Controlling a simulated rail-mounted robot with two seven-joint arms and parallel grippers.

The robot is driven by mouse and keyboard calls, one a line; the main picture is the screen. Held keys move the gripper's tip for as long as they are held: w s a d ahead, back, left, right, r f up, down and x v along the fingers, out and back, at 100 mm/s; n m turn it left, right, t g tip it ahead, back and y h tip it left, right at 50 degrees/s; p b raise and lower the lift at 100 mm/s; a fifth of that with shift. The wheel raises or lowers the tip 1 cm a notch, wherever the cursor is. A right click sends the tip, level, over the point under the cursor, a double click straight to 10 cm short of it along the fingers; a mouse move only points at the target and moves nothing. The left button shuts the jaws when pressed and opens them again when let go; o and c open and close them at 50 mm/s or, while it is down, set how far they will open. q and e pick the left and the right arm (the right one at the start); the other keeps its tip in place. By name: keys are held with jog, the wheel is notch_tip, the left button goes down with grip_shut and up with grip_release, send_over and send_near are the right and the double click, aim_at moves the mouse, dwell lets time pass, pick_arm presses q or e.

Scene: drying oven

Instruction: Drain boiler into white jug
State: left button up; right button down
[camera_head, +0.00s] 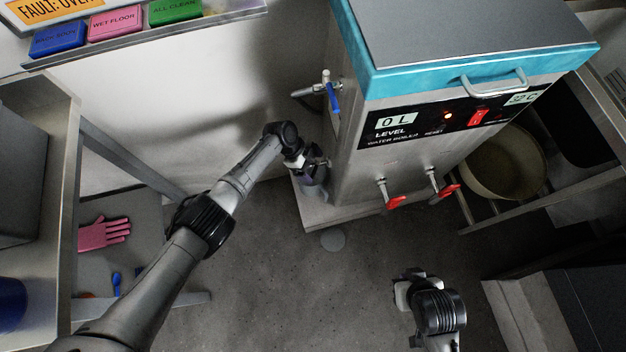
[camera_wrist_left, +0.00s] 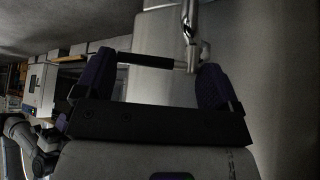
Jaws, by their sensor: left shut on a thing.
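The boiler (camera_head: 385,165) is a steel box with a teal-rimmed lid; its panel reads "0 L" and a red lamp glows. Two red-handled taps (camera_head: 396,202) are on its front, and a blue-handled valve (camera_head: 333,98) is on its left side. My left gripper (camera_head: 318,165) is low beside that left side. In the left wrist view its fingers (camera_wrist_left: 152,82) are around a dark bar handle (camera_wrist_left: 150,61) joined to metal pipework (camera_wrist_left: 190,45). My right gripper (camera_head: 405,285) hangs over the floor, apart from the boiler; its fingers are unclear. I cannot make out a white jug.
A beige pot (camera_head: 505,165) sits on a rack right of the boiler. A pink glove (camera_head: 104,233) lies at left by a steel table (camera_head: 50,150). A grey disc (camera_head: 333,240) is on the floor before the boiler.

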pick_arm(q)
jog(key=shift+s+d+n+t+p, duration=0.15)
jog(key=shift+n+t+p, duration=0.15)
jog(key=shift+n, duration=0.3)
pick_arm(e)
jog(key=shift+r, duration=0.65)
pick_arm(q)
jog(key=shift+s+d+r+n+t+p, duration=0.25)
jog(key=shift+n+t+p, duration=0.35)
jog(key=shift+n+p, duration=0.45)
jog(key=shift+w+d+f+n+t+p, duration=0.15)
jog(key=shift+d+n+t+p, duration=0.2)
jog(key=shift+n+p, duration=0.25)
pick_arm(e)
jog(key=shift+d+r, duration=0.15)
jog(key=shift+r, duration=1.45)
pick_arm(q)
jog(key=shift+d+n+t+p, duration=0.1)
jog(key=shift+n+t+p, duration=0.25)
jog(key=shift+n+p, duration=0.1)
jog(key=shift+d+n, duration=0.15)
jog(key=shift+n, duration=0.25)
jog(key=o, duration=0.7)
jog(key=shift+c, duration=0.2)
pick_arm(e)
jog(key=shift+r, duration=0.55)
